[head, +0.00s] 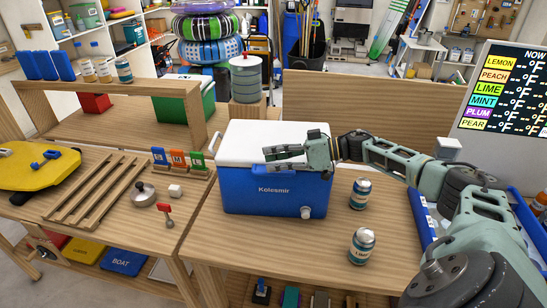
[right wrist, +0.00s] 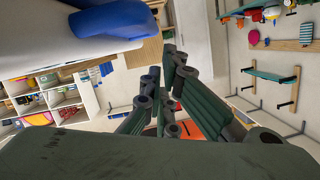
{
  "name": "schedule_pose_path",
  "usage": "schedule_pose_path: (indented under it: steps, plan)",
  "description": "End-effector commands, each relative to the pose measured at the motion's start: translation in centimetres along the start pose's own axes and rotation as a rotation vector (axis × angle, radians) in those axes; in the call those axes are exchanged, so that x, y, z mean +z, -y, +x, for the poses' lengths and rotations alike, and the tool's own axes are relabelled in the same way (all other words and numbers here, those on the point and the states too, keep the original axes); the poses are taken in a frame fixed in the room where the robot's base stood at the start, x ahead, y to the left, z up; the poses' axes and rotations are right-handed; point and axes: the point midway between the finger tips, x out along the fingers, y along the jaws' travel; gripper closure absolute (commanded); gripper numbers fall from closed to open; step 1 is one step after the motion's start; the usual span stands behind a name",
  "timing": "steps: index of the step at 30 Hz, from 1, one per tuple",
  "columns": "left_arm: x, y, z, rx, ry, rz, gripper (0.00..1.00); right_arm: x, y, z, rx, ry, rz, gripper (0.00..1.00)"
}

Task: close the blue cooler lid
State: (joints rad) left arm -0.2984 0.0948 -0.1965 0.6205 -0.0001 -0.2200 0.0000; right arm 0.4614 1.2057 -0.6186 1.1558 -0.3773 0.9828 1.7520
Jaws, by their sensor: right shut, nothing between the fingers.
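The blue cooler (head: 262,193) stands on the wooden table with its front facing me. Its white lid (head: 255,134) lies down over the blue body; I cannot tell whether a thin gap is left at the rim. My right gripper (head: 270,153) is shut and empty, pointing left across the front part of the lid. Whether it touches the lid is not clear. In the right wrist view the cooler (right wrist: 118,20) is at the upper left, beside the fingers (right wrist: 172,95). My left gripper is not in view.
Two cans, one behind (head: 360,193) and one in front (head: 361,246), stand right of the cooler under my right arm. A drink dispenser (head: 245,80) stands behind the cooler. A slatted wooden rack (head: 95,190) and a pot lid (head: 144,194) lie on the left table.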

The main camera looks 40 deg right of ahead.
Motion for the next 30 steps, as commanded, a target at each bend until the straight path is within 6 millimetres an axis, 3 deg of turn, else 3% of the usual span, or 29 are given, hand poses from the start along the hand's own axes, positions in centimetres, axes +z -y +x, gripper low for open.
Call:
schedule_pose_path:
  steps: [1,6,8,13,21,30]
  plan:
    - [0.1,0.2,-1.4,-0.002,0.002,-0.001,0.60,-1.2,0.4,-0.4,0.001,0.000,0.001,1.00]
    - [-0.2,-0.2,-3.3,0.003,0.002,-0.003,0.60,-2.7,0.9,-1.0,0.003,-0.001,0.003,1.00]
    - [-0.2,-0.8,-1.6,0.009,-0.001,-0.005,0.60,-1.4,0.4,-2.2,0.008,0.004,0.002,1.00]
    - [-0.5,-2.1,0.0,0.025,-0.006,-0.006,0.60,-1.4,0.6,-5.5,0.008,0.005,0.002,1.00]
    - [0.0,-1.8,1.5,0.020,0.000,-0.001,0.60,-1.7,0.8,-9.7,0.005,0.002,0.003,1.00]
    - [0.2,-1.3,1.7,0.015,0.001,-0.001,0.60,-2.0,1.0,-10.9,0.002,-0.002,0.003,1.00]
